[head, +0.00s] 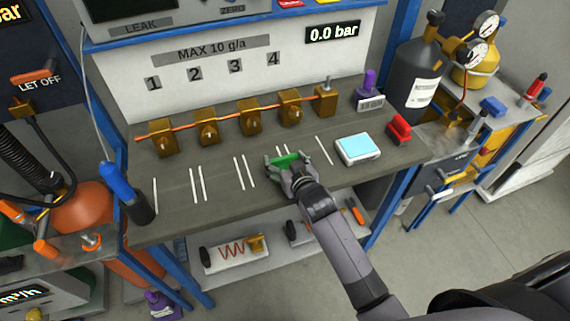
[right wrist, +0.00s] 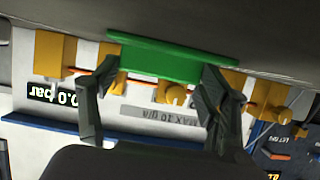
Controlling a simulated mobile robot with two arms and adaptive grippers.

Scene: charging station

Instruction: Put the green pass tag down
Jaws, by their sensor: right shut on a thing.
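The green pass tag (head: 287,161) is between the fingers of my right gripper (head: 291,166), over the grey bench top (head: 225,215) near its front edge. In the right wrist view the tag (right wrist: 166,58) spans the two fingertips of the gripper (right wrist: 160,85). The gripper is shut on it. The tag is very close to the bench surface; I cannot tell whether it touches. White line marks (head: 240,172) lie on the bench beside it. My left gripper is not in view.
Brass valve blocks (head: 250,117) on an orange line stand behind the tag. A white device with a blue screen (head: 357,148) and a red clamp-like object (head: 399,129) are to the right. The bench between is largely clear.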

